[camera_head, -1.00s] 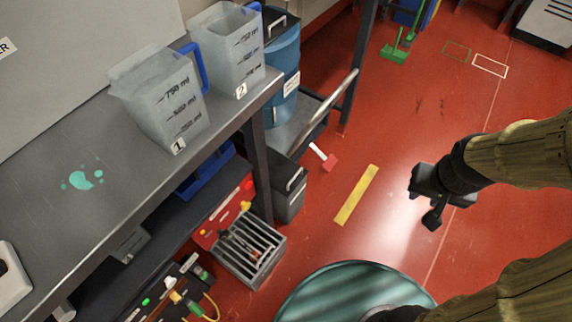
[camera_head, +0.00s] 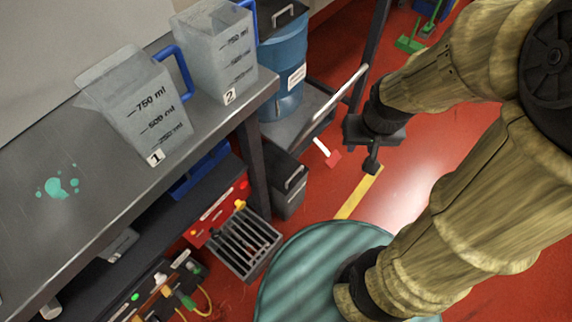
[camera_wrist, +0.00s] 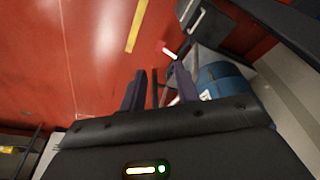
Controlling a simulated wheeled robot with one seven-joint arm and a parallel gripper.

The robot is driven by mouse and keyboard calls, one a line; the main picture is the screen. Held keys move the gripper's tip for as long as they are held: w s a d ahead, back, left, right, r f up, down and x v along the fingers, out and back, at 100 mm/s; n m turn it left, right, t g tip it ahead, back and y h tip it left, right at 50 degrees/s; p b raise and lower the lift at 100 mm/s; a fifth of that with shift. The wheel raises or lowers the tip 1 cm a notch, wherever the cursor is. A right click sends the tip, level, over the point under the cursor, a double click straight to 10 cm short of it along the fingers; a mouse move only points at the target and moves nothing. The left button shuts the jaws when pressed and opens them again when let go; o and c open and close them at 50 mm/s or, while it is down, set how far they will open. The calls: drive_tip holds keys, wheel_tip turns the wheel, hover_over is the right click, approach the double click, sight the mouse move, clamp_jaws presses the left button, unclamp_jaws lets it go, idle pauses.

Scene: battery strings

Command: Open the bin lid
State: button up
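A blue drum-shaped bin (camera_head: 284,75) with a dark lid (camera_head: 282,22) and a raised handle stands on a grey trolley behind the bench. The lid looks shut. A smaller dark grey bin (camera_head: 288,198) with a bar handle on top stands on the floor below, its lid also apparently shut. My gripper (camera_head: 361,152) is to the right of both bins, apart from them, above the floor. In the wrist view its two dark fingers (camera_wrist: 160,78) are spread with nothing held between them. The blue bin (camera_wrist: 224,80) shows beyond the right finger there.
The trolley's metal rail (camera_head: 338,98) and a dark post stand between my gripper and the blue bin. A bench (camera_head: 120,195) holds two measuring jugs. A red-and-white object (camera_head: 327,153) lies on the floor near a yellow strip (camera_head: 358,194).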

drive_tip(key=shift+w+a, duration=0.1)
drive_tip(key=shift+w, duration=0.15)
drive_tip(key=shift+s, duration=0.1)
drive_tip(key=w+a+f+m+y+b, duration=0.1)
drive_tip(key=w+a+f+m+b, duration=0.1)
drive_tip(key=w+a+f, duration=0.3)
drive_tip(key=w+a+f+m+g+b, duration=0.1)
drive_tip(key=w+a+f+m+b, duration=0.2)
drive_tip(key=f, duration=1.1)
drive_tip(key=w+a+m, duration=0.2)
drive_tip(key=shift+w+m+y, duration=0.3)
drive_tip(key=shift+y, duration=0.1)
